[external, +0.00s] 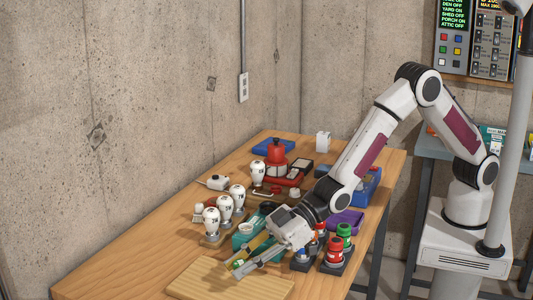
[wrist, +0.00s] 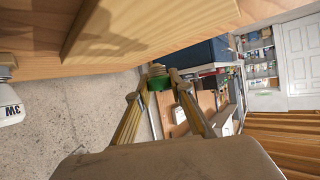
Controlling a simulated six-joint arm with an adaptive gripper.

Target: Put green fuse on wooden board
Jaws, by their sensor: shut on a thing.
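My gripper (external: 249,262) is shut on a green fuse (external: 238,264), holding it between its fingertips near the back edge of the wooden board (external: 205,283). The wrist view shows the green fuse (wrist: 159,82) with a brassy end, pinched between the two fingers of my gripper (wrist: 158,85). The board (wrist: 150,25) fills the top of the wrist view as a pale slab. The fuse appears at or just above the board; I cannot tell whether it touches.
The board's surface looks clear.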

